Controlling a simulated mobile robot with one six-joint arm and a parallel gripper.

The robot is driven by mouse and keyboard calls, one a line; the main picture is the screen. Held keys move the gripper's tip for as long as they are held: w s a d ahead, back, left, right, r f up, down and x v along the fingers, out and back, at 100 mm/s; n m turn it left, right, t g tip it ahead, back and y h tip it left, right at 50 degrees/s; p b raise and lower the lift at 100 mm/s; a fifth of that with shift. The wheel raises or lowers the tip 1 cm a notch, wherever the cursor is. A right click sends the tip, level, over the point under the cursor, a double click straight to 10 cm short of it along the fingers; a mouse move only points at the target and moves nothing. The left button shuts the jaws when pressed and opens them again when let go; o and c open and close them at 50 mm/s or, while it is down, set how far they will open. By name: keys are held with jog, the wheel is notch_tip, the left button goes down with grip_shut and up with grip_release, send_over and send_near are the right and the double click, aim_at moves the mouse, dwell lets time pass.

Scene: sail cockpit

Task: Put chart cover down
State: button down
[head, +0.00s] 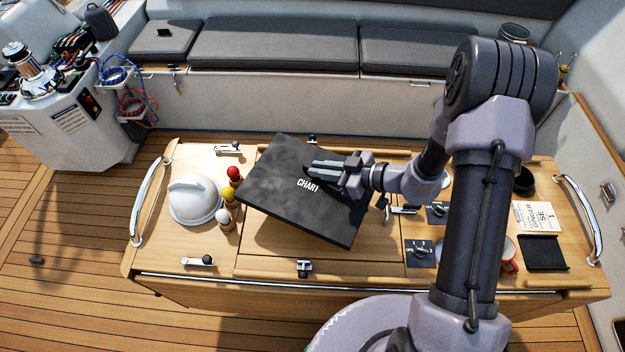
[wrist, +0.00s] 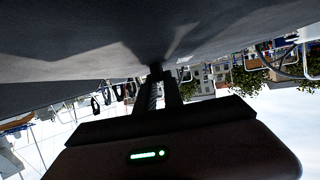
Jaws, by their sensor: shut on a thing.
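The chart cover (head: 290,205) is a flat dark grey panel marked "CHART". It is tilted over the middle of the wooden cockpit table (head: 185,255), and its shadow falls on the wood beneath it. My gripper (head: 325,170) is shut on the cover at its right side. In the wrist view the cover (wrist: 70,55) fills the top of the picture as a dark sheet, with my gripper (wrist: 157,85) closed at its edge. Whether any corner of the cover touches the table cannot be told.
A white domed object (head: 195,200) and several pegs with coloured balls (head: 229,195) stand left of the cover. To the right are a red mug (head: 508,257), a booklet (head: 538,217) and a black tray (head: 544,252). Metal rails (head: 150,200) edge the table ends.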

aim_at(320, 190)
jog(key=f, duration=0.3)
jog(key=f+b, duration=0.1)
jog(key=f, duration=0.2)
jog(key=s+f, duration=0.1)
jog(key=f, duration=0.2)
jog(key=shift+f+b, duration=0.2)
jog(key=shift+b, duration=0.2)
jog(key=shift+r, duration=0.1)
jog(key=c, duration=1.5)
grip_release()
jog(key=shift+w, duration=0.1)
